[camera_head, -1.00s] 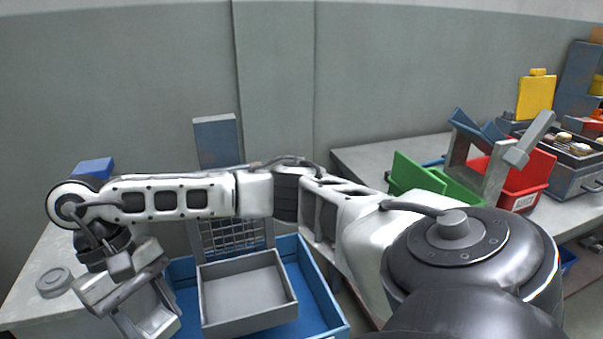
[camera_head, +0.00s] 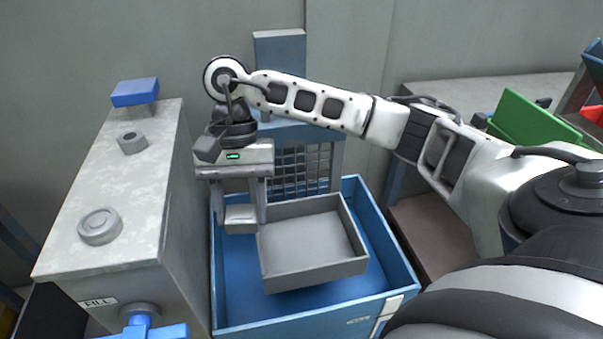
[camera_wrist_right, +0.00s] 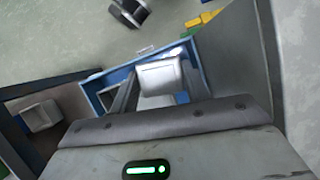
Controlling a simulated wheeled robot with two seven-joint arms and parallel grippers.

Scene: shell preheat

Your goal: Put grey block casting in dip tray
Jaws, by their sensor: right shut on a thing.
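My right gripper (camera_head: 240,208) points down over the left side of the blue tank. It is shut on a small grey block casting (camera_head: 240,219), which shows between the fingers and also in the right wrist view (camera_wrist_right: 160,78). The shallow grey tray (camera_head: 310,243), which looks like the dip tray, sits within the blue tank (camera_head: 290,305), just right of the block. The tray's bare floor shows and looks empty. The block looks beside the tray's left wall; its exact height and any contact are unclear. My left gripper is not in view.
A grey cabinet (camera_head: 105,205) with round caps stands left of the tank, with a blue valve (camera_head: 145,329) at its front. A wire mesh rack (camera_head: 300,170) rises behind the tray. A green bin (camera_head: 525,125) is on the bench at right.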

